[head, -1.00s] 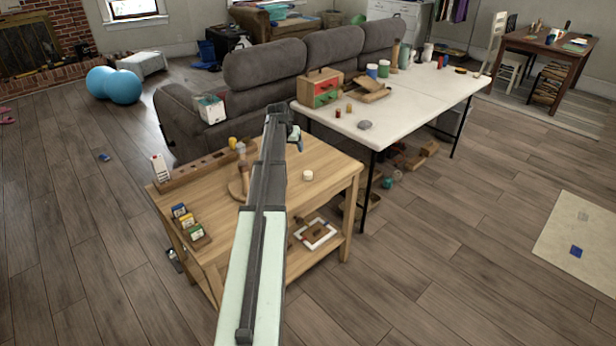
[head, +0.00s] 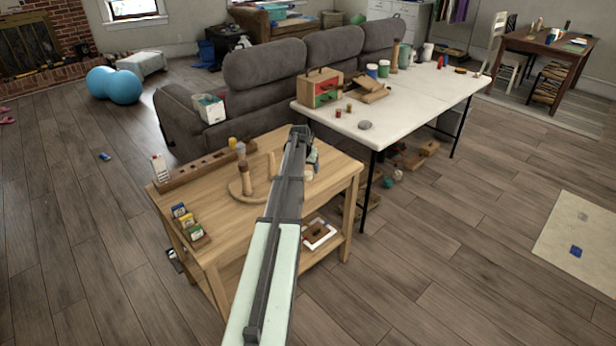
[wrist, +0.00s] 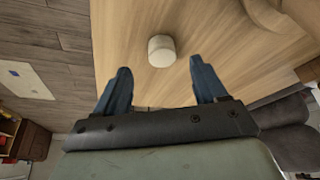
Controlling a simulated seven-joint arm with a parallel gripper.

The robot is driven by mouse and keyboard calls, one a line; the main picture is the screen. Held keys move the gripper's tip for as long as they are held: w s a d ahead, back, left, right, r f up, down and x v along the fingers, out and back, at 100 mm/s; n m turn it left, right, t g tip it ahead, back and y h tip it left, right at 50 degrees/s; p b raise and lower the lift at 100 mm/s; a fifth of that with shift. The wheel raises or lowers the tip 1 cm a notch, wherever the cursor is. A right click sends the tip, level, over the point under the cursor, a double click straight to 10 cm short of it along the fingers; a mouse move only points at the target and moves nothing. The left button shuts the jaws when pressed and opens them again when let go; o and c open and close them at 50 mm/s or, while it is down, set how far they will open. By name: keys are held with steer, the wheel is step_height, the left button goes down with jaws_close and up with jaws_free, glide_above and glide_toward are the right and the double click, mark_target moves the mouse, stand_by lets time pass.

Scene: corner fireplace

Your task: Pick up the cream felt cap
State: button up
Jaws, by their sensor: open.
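The cream felt cap (wrist: 161,51) is a small, pale, round piece standing on the wooden table top (wrist: 205,28). In the wrist view it lies ahead of my gripper (wrist: 160,82), roughly centred between the two blue fingers and beyond their tips. The fingers are apart, with nothing between them. In the head view my gripper (head: 312,155) is over the right part of the wooden table, and the cap (head: 309,176) shows only in part beside it. I cannot tell the exact height of the fingers above the table.
A round wooden base with pegs (head: 240,190) stands left of my arm. A long wooden rack (head: 195,170) and a card holder (head: 190,228) are farther left. The white table (head: 410,110) and grey sofa (head: 265,95) stand behind. The table's front right is clear.

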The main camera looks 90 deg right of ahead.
mark_target(308, 174)
steer(key=shift+x, duration=2.7)
steer(key=shift+w, duration=0.2)
steer(key=shift+c, duration=0.3)
steer(key=shift+r, duration=0.1)
steer(key=c, duration=0.8)
steer(key=shift+r, duration=0.1)
steer(key=shift+c, duration=0.2)
